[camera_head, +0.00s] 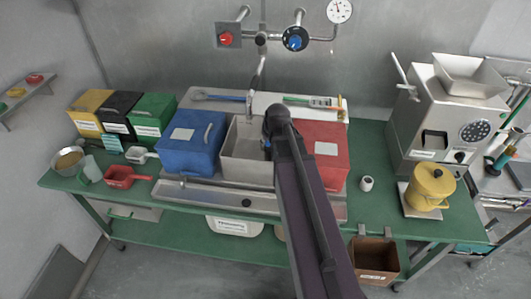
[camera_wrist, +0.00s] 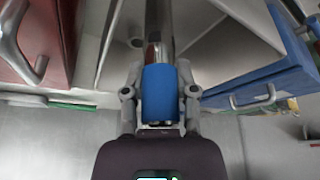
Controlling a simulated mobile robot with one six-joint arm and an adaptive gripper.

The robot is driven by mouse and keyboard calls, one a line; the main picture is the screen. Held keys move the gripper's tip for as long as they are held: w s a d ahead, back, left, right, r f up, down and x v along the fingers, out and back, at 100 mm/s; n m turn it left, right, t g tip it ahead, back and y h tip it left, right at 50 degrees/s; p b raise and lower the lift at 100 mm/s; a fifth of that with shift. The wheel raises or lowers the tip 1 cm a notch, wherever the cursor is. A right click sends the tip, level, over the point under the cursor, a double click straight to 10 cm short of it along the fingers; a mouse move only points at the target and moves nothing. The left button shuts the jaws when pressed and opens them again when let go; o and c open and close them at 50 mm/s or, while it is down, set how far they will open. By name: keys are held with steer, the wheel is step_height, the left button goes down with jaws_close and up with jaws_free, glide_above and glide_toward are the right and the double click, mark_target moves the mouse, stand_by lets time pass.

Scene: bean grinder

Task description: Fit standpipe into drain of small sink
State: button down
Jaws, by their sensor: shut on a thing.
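The small sink (camera_head: 240,150) is an open grey metal basin between a blue bin (camera_head: 190,145) and a red bin (camera_head: 322,150). My gripper (camera_wrist: 160,92) is shut on the standpipe, a metal tube with a blue sleeve (camera_wrist: 163,92). The sleeve is between the fingers, and the tube runs away from the wrist camera into the basin area. In the head view, my gripper is over the right part of the sink and my arm covers much of it. The tube's lower end and its seating are unclear. I cannot identify the drain with certainty.
A faucet (camera_head: 258,75) hangs behind the sink. A metal grinder (camera_head: 450,115) and yellow pot (camera_head: 430,185) stand right on the green counter (camera_head: 390,155). A small white cup (camera_head: 367,183) stands alone. Yellow, black and green bins (camera_head: 152,115) stand left.

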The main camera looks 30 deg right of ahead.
steer(key=shift+f, duration=0.1)
stand_by(0.3)
steer(key=w+d, duration=0.2)
steer(key=w, duration=0.5)
steer(key=w+d+f+b, duration=0.1)
steer(key=w+d, duration=0.2)
steer(key=w, duration=0.3)
steer(key=shift+w+d+f, duration=0.15)
steer(key=shift+w+d, duration=0.1)
steer(key=shift+w, duration=0.1)
steer(key=shift+d+b+x, duration=0.2)
steer(key=shift+b+x, duration=1.75)
steer(key=shift+b, duration=0.05)
steer(key=shift+s+f, duration=0.15)
steer(key=shift+f, duration=0.1)
steer(key=shift+c, duration=2)
jaws_free()
steer(key=shift+r, duration=0.1)
